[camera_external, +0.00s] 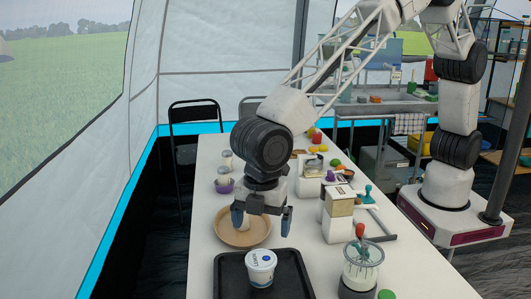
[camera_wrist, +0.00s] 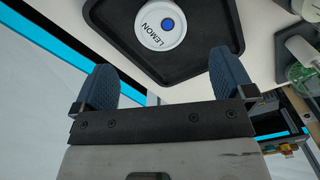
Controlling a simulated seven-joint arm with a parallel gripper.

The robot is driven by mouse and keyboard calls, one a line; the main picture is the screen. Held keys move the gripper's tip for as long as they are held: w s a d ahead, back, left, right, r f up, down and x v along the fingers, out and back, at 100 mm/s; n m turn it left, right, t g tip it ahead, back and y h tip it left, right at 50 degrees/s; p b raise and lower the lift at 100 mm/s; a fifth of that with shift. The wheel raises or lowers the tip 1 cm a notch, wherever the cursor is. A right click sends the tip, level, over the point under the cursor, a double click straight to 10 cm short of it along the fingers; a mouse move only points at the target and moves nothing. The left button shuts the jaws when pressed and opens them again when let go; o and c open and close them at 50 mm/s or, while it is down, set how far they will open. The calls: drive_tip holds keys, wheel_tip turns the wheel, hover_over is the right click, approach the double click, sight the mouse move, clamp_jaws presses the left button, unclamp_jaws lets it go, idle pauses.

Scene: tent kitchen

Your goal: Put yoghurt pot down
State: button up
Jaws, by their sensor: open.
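The yoghurt pot (camera_external: 261,268) is white with a blue mark and stands upright on a black tray (camera_external: 292,264) at the front of the table. In the wrist view my gripper (camera_wrist: 162,85) is clear of the pot, and nothing is between the fingers.
A brown round plate (camera_external: 233,236) lies behind the tray, partly hidden by my gripper. A white and wooden box (camera_external: 338,215) stands behind the jar.

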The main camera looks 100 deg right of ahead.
drive_tip(key=s+d+r+m+t, duration=0.1)
drive_tip(key=s+d+r+m, duration=0.2)
drive_tip(key=s+d+r, duration=0.8)
drive_tip(key=s+d+r+m, duration=0.3)
drive_tip(key=s+d+r, duration=0.5)
drive_tip(key=d, duration=0.5)
drive_tip(key=s+d+m, duration=0.2)
drive_tip(key=s+d, duration=0.3)
drive_tip(key=s, duration=0.5)
drive_tip(key=s+d+m+t, duration=0.1)
drive_tip(key=s+d, duration=0.4)
drive_tip(key=s, duration=0.6)
drive_tip(key=s+d+m, duration=0.3)
drive_tip(key=s+d, duration=0.1)
drive_tip(key=s, duration=0.7)
drive_tip(key=shift+d+m+t, duration=0.3)
drive_tip(key=shift+d+m, duration=0.1)
drive_tip(key=shift+w+r, duration=0.15)
